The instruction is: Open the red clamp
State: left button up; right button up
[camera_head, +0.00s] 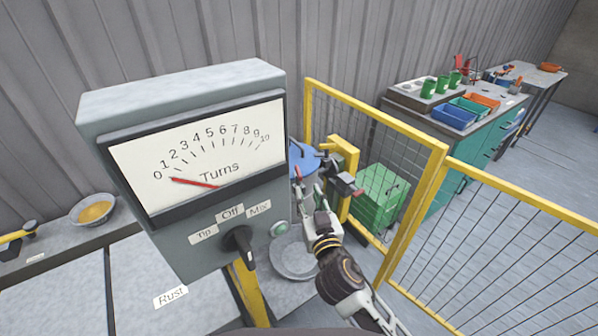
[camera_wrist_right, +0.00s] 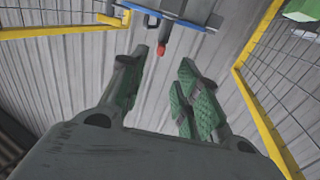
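The red clamp shows as a small red tip (camera_head: 298,172) beside the blue drum (camera_head: 304,158) in the head view. In the right wrist view its red tip (camera_wrist_right: 160,49) hangs from a dark bracket at the blue edge (camera_wrist_right: 172,15). My right gripper (camera_head: 309,190) is close to it; in the wrist view its green-padded fingers (camera_wrist_right: 161,62) are apart, with the red tip showing in line with the gap at the fingertips. Nothing is between the fingers further back. I cannot tell if the fingers touch the clamp. My left gripper is not in view.
A grey dial box (camera_head: 190,150) with a knob stands at left, close to my right arm. A yellow mesh fence (camera_head: 400,125) runs on the right, with a green crate (camera_head: 379,198) behind it. A bowl of orange powder (camera_head: 93,211) sits at far left.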

aim_at(301, 178)
jog(key=shift+p+x, duration=0.4)
jog(key=shift+x, duration=3.65)
jog(key=shift+p+x, duration=0.45)
jog(key=shift+x, duration=0.75)
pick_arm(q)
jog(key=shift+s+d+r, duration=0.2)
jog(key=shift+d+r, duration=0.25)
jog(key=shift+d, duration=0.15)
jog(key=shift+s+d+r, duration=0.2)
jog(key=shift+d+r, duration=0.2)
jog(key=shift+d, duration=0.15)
pick_arm(e)
jog(key=shift+w, duration=0.35)
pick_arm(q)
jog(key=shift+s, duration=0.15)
pick_arm(e)
grip_shut()
